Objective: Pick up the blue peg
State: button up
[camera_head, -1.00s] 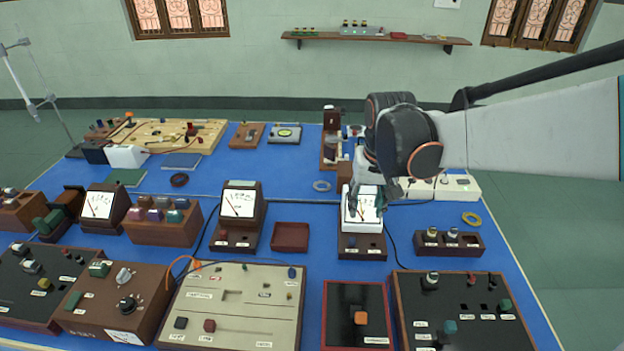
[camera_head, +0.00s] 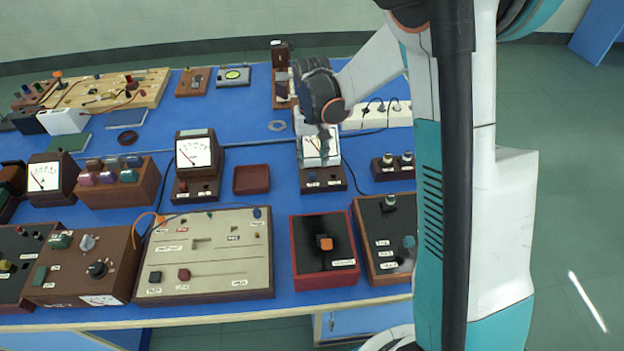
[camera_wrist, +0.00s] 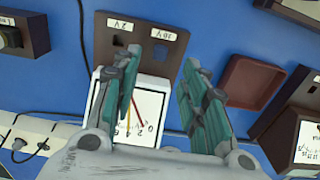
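A small dark blue peg (camera_head: 257,212) stands upright at the upper right corner of the beige panel (camera_head: 245,272) in the head view. My gripper (camera_head: 318,137) is over the white-faced meter at the right, well away from the beige panel. In the wrist view, my gripper (camera_wrist: 158,85) is open, with its teal fingers apart and nothing between them. Below it are the meter face (camera_wrist: 145,120) and its brown base (camera_wrist: 140,40). No blue peg is clear in the wrist view.
A brown tray (camera_head: 251,179) lies left of the meter. A white power strip (camera_head: 377,115) and cables lie behind and right. Bare blue bench (camera_head: 225,115) shows between the rows.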

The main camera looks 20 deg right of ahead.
aim_at(312, 174)
notch_tip(312, 174, down, 6)
jog(key=b, duration=0.2)
jog(key=shift+f+b, duration=0.25)
jog(key=shift+b, duration=0.1)
jog(key=shift+r, duration=0.1)
grip_shut()
